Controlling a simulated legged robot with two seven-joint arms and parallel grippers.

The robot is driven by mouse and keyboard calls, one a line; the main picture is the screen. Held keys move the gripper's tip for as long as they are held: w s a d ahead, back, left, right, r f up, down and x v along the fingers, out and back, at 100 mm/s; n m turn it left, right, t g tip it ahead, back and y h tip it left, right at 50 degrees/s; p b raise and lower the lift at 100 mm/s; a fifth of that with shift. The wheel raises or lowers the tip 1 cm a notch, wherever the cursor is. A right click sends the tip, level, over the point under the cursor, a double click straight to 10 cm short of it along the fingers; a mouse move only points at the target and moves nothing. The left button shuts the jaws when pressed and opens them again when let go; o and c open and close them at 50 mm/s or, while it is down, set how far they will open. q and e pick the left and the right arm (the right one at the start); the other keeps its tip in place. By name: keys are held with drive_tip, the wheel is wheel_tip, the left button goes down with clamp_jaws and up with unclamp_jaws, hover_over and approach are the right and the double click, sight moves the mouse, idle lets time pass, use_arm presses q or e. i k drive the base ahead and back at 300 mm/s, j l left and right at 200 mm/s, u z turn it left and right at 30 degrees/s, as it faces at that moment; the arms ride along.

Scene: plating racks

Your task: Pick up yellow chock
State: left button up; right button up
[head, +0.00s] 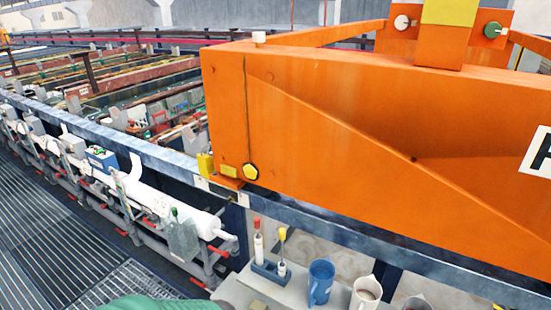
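A small upright yellow block (205,164), which looks like the yellow chock, sits on the blue-grey rail (160,153) at the lower left corner of the large orange beam (330,150). It is beside the beam; I cannot tell whether they touch. A flatter yellow piece (228,171) and a round yellow knob (250,172) are on the beam's face just to its right. Neither of my grippers shows in the head view. A green rounded shape is cut off at the bottom edge; I cannot tell what it is.
Below the rail, a grey shelf (270,293) holds a blue mug (319,282), a pale mug (365,293) and two upright handled tools. White pipes with red-handled valves run along the left side. A grated walkway (50,240) lies open at lower left.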

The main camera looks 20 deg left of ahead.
sight(205, 163)
drive_tip(key=i+j+z, duration=0.15)
drive_tip(key=j+z, duration=0.3)
drive_tip(key=j, duration=0.5)
drive_tip(key=j+z, duration=0.45)
drive_tip(key=j, duration=0.55)
drive_tip(key=k+j+z, duration=0.1)
drive_tip(key=j+z, duration=0.4)
drive_tip(key=j, duration=0.5)
